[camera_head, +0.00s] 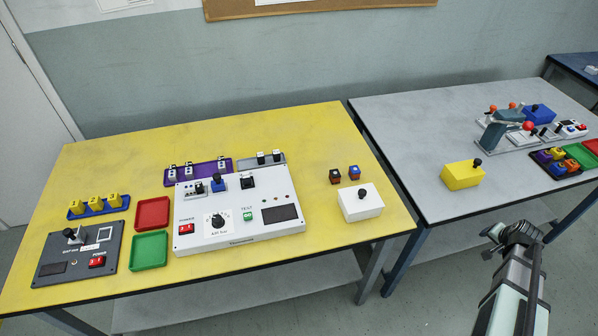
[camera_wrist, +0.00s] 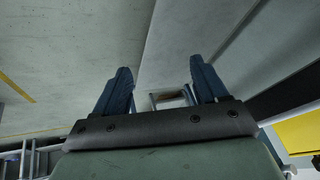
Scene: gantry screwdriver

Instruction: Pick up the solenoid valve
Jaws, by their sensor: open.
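No part is labelled as the solenoid valve, and I cannot tell for sure which one it is. Candidates on the yellow table are a blue block with a dark top (camera_head: 218,183) and a black-and-white block (camera_head: 248,181), both on the white test panel (camera_head: 275,221). Small white-and-black parts (camera_head: 189,169) stand in a purple tray (camera_head: 207,171), and similar ones (camera_head: 277,156) in a grey tray behind the panel. My gripper (camera_wrist: 160,68) is open and empty in the wrist view, facing floor and wall. My arm is at the lower right in the head view, away from these parts.
A blue tray with yellow parts (camera_head: 95,204), red tray (camera_head: 153,214), green tray (camera_head: 149,251) and dark station box (camera_head: 79,256) are left. A white button box (camera_head: 360,202) is right. The grey table (camera_head: 415,140) holds a yellow box (camera_head: 462,175) and fixtures. A gap separates the tables.

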